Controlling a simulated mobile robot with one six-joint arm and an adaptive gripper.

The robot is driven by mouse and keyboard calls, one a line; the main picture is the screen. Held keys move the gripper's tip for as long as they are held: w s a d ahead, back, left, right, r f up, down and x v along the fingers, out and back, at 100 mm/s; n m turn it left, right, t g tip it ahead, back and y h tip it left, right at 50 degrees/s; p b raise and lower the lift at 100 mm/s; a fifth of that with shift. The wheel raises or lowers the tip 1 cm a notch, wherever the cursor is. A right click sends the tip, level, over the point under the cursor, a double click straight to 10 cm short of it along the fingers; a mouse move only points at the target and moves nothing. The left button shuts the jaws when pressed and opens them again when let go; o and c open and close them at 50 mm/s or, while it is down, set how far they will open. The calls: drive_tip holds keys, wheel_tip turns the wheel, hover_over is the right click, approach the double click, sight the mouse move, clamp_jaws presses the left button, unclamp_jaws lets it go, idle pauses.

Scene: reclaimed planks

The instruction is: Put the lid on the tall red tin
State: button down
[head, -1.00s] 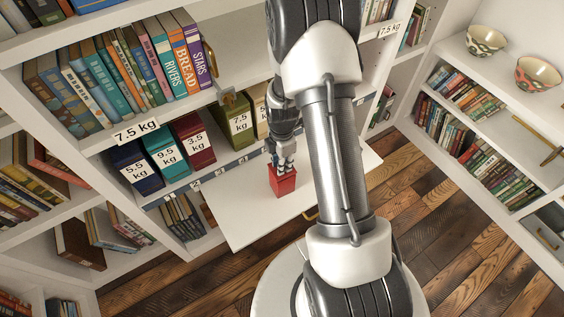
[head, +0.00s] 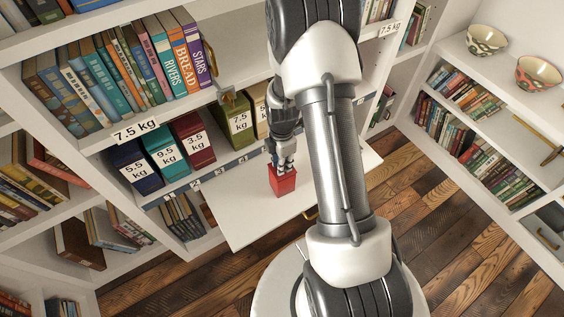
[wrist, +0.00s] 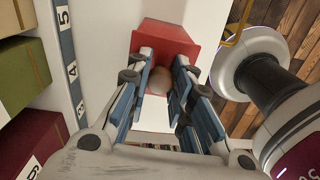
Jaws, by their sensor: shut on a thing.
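The red tin (head: 284,185) stands upright on the white pull-out board, below my gripper. My gripper (head: 283,165) points down right over its top. In the wrist view, my gripper (wrist: 161,73) has its two blue-grey fingers closed around a round brown knob (wrist: 159,82). The knob sits on a square red surface (wrist: 166,36), which looks like the lid. The fingers hide part of this surface. I cannot tell from these views whether the lid rests on the tin's rim or hovers just above it.
The white board (head: 255,222) is clear around the tin. Behind it is a shelf with weight-marked boxes, among them a dark red one (head: 193,140) and a green one (head: 236,118). Bookshelves stand left and right, the right one with two bowls (head: 538,73).

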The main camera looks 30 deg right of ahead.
drive_tip(key=c, duration=1.3)
unclamp_jaws()
drive_tip(key=shift+c, duration=0.2)
drive_tip(key=o, duration=0.5)
drive_tip(key=shift+r, duration=0.1)
drive_tip(key=shift+r+p, duration=2.35)
drive_tip(key=shift+r, duration=1.15)
